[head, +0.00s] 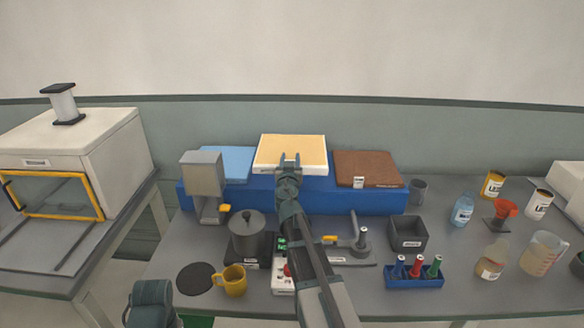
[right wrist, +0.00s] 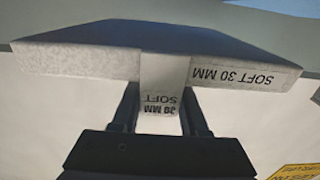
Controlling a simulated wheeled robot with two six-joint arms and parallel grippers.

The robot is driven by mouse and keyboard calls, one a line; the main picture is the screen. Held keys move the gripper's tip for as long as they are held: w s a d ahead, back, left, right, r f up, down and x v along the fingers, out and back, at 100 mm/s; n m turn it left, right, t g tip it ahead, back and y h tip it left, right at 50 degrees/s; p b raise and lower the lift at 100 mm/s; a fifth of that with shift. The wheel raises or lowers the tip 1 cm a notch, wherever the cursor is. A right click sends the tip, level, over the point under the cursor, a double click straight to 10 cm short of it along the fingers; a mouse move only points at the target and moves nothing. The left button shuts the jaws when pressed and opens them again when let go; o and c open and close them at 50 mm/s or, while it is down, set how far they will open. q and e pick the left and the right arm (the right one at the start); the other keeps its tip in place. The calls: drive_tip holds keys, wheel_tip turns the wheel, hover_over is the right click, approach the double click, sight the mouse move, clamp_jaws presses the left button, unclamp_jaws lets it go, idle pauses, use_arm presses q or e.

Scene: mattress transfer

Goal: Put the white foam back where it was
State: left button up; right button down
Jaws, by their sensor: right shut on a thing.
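My right gripper (head: 289,160) is shut on the front tab of a foam slab (head: 290,148) in the middle of the head view. The slab has a pale yellow top and a white front edge. In the right wrist view the tab (right wrist: 162,88) sits between the fingers, and the slab's edge (right wrist: 90,60) and label read "SOFT 30 MM" upside down. The slab is over the blue platform (head: 230,196), between a light blue pad (head: 228,160) and a brown pad (head: 368,167). I cannot tell whether it touches the platform. My left gripper's jaws do not show.
A grey press-like block (head: 203,175) stands at the platform's left front. A grey pot (head: 247,232), yellow mug (head: 234,280), black bin (head: 408,234) and blue vial rack (head: 414,277) crowd the table in front. Bottles and cans stand at right; an oven (head: 80,150) at left.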

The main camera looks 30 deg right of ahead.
sight(292, 152)
drive_tip(key=x, duration=0.7)
drive_tip(key=shift+w+d+r, duration=0.15)
drive_tip(key=shift+d+r, duration=0.1)
drive_tip(key=shift+r, duration=0.1)
wheel_tip(292, 152, down, 10)
drive_tip(key=b, duration=0.9)
drive_tip(key=shift+f+b, duration=0.15)
drive_tip(key=shift+b, duration=0.25)
drive_tip(key=shift+c, duration=2.1)
unclamp_jaws()
